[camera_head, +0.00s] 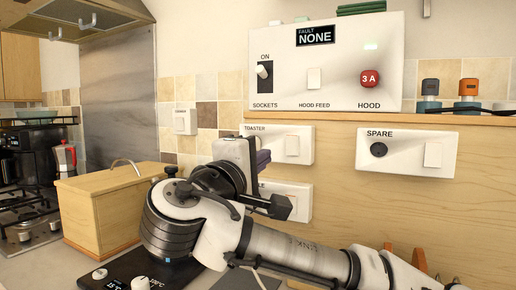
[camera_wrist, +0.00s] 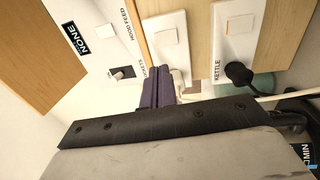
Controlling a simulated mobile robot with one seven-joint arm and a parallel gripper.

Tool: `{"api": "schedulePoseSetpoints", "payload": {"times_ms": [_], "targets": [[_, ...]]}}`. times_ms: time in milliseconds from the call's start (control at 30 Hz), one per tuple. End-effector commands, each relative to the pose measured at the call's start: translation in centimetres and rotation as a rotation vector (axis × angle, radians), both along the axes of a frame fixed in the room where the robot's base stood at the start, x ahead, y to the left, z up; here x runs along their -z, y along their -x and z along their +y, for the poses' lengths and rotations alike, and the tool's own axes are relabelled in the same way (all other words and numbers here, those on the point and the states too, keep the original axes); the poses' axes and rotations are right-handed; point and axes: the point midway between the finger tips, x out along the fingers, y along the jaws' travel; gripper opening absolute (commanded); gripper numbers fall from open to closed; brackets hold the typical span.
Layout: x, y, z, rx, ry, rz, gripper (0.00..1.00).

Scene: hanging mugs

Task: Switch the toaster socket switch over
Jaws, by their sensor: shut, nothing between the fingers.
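The toaster socket (camera_head: 308,144) is a white wall plate labelled TOASTER, with a white rocker switch (camera_head: 292,146) on its right part. Its left part is mostly hidden behind my gripper in the head view. In the wrist view the toaster plate (camera_wrist: 165,58) and its switch (camera_wrist: 168,37) show just beyond my fingers. My gripper (camera_head: 263,161) is shut and empty, with purple fingers that also show in the wrist view (camera_wrist: 164,90). The fingers are left of and slightly below the switch in the head view. I cannot tell whether they touch the plate.
Below is the kettle socket (camera_head: 300,212), partly hidden; its black plug (camera_wrist: 238,72) shows in the wrist view. Above is the control box (camera_head: 340,90), its display reading NONE. The spare socket (camera_head: 407,164) is right. A wooden box (camera_head: 110,196) stands left on the counter.

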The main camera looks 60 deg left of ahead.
Motion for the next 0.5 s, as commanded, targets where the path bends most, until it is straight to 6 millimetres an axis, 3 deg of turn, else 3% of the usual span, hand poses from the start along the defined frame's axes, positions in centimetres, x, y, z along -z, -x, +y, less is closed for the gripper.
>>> {"api": "schedulePoseSetpoints", "payload": {"times_ms": [67,500], "targets": [[-0.1,-0.3,0.3,0.000,0.004,0.008,0.00],[-1.2,-8.3,4.4,0.007,0.003,0.003,0.00]]}}
